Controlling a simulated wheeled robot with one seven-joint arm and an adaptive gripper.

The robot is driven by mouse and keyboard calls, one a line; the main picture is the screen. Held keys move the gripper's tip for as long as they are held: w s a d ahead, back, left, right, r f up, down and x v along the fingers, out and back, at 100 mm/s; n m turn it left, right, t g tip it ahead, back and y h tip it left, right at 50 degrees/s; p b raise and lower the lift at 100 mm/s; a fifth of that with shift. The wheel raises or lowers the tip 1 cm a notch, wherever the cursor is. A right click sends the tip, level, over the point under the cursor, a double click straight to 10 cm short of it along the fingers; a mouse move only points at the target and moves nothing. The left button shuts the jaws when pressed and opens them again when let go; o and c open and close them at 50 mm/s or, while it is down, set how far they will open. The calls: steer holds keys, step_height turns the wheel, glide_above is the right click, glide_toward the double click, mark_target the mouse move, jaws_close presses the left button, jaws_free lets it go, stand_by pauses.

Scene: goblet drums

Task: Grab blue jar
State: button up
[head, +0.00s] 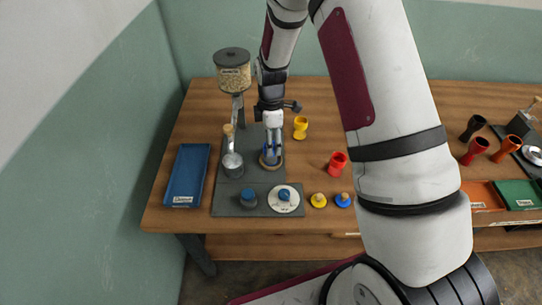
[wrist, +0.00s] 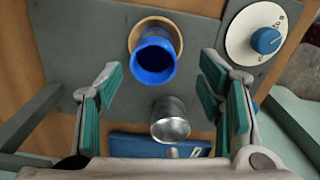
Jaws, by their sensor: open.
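The blue jar (wrist: 153,60), a goblet-like piece with an open mouth, stands on a round wooden ring (wrist: 172,28) in the wrist view. My gripper (wrist: 162,85) is open, its teal-padded fingers apart to the left and right. The jar lies between and a little beyond the fingertips in that picture, with clear space on both sides. In the head view my gripper (head: 271,150) points down over the wooden ring (head: 271,163) on the grey board. There the fingers largely hide the jar.
A metal cup (wrist: 170,122) stands close to the jar, beside the grain dispenser (head: 233,72). A blue tray (head: 187,174) lies left. A white dial (head: 284,199) and a blue knob (head: 249,197) sit in front. Yellow (head: 300,127) and red (head: 337,163) goblets stand right.

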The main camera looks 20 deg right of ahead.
mark_target(270, 161)
steer(key=shift+w+f+p, duration=0.2)
steer(key=shift+f+p, duration=0.05)
steer(key=shift+f, duration=1.05)
steer(key=shift+w+f+p, duration=0.15)
steer(key=shift+f+p, duration=0.1)
steer(key=shift+f, duration=1)
steer(key=c, duration=1.4)
steer(key=shift+r, duration=0.1)
